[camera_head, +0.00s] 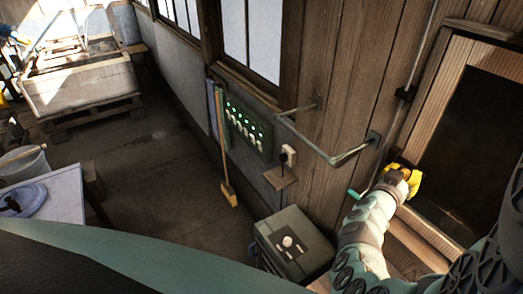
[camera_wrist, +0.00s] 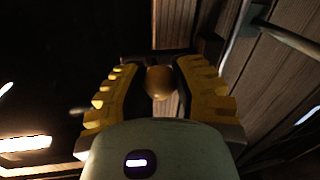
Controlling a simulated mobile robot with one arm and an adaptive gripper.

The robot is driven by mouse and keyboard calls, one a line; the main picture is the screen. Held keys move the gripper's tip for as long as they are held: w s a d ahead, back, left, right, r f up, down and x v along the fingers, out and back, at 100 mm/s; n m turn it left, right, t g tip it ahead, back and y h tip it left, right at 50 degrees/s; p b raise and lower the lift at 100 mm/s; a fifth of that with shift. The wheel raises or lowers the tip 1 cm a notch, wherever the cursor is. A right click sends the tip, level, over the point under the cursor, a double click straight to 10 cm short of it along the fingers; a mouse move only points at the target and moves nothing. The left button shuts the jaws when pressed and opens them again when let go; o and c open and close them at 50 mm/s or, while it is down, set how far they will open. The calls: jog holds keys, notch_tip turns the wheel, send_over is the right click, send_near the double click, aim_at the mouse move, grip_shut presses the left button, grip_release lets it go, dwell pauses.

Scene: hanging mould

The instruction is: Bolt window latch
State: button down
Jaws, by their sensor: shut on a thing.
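My gripper (camera_head: 404,174) is at the left edge of a wood-framed dark window (camera_head: 478,125) in the head view. Its yellow fingers also show in the wrist view (camera_wrist: 160,85), shut on a round, tan-brown knob (camera_wrist: 160,82). The knob is seen end-on between the dark finger pads; what it joins to is hidden. A thin metal rod (camera_head: 418,55) runs down the plank wall beside the window frame, through a dark bracket (camera_head: 404,93), to near my gripper. I cannot tell whether the knob belongs to this rod. The latch's engagement is not visible.
A metal rail (camera_head: 318,150) sticks out from the plank wall left of my gripper. A green-grey box (camera_head: 292,245) stands below it. A broom (camera_head: 224,150) leans near a panel with green lights (camera_head: 246,127). The concrete floor (camera_head: 150,160) is largely clear.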

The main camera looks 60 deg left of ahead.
jog(key=shift+a+r, duration=0.1)
jog(key=shift+a, duration=0.35)
jog(key=c, duration=0.6)
grip_release()
jog(key=shift+s+a, duration=0.1)
jog(key=shift+c, duration=0.2)
jog(key=shift+s, duration=0.1)
jog(key=s+d, duration=0.2)
jog(key=s, duration=0.9)
jog(key=shift+s, duration=0.35)
